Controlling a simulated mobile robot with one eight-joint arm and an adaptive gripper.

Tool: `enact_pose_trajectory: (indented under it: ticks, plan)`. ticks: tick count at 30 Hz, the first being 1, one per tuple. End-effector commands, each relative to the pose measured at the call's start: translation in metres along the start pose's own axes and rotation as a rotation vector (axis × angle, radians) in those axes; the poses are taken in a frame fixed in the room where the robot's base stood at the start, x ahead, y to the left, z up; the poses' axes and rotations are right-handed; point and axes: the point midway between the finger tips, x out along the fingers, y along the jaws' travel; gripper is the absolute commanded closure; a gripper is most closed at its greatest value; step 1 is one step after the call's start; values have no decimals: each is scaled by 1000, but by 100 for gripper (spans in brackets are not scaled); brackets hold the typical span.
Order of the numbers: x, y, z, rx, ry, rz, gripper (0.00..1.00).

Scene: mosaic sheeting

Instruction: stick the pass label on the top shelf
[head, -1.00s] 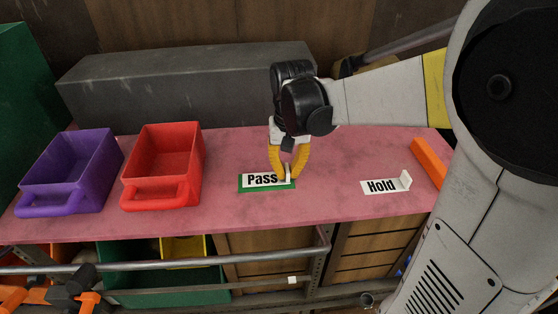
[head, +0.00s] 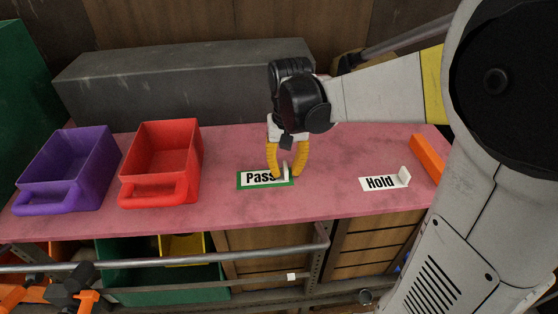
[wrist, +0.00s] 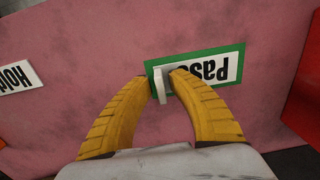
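The pass label (head: 262,179) is a flat white plate with black "Pass" lettering and a green border, lying on the pink board (head: 225,208). A small white upright tab (wrist: 161,88) stands at one end of it. My gripper (head: 286,174) points down over that end, its yellow fingers partly covering the lettering. In the wrist view, the fingertips (wrist: 162,74) are on either side of the tab, with a gap between them. Contact with the tab is not clear. The pink board is the uppermost level of the rack visible here.
A hold label (head: 380,183) with its own tab lies to the right, beside an orange bar (head: 426,155). Red (head: 160,190) and purple (head: 65,200) bins stand left. A dark grey block (head: 170,85) lies behind. A metal rail (head: 150,262) runs below the front edge.

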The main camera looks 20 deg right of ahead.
Motion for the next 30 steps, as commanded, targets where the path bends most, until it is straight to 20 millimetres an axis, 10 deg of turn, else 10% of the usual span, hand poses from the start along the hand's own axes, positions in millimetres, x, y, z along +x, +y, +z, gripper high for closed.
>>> enact_pose_trajectory:
  ticks: [13,30]
  plan:
    - [-10,0,0,0,0,0,69]
    - [-115,0,0,0,0,0,69]
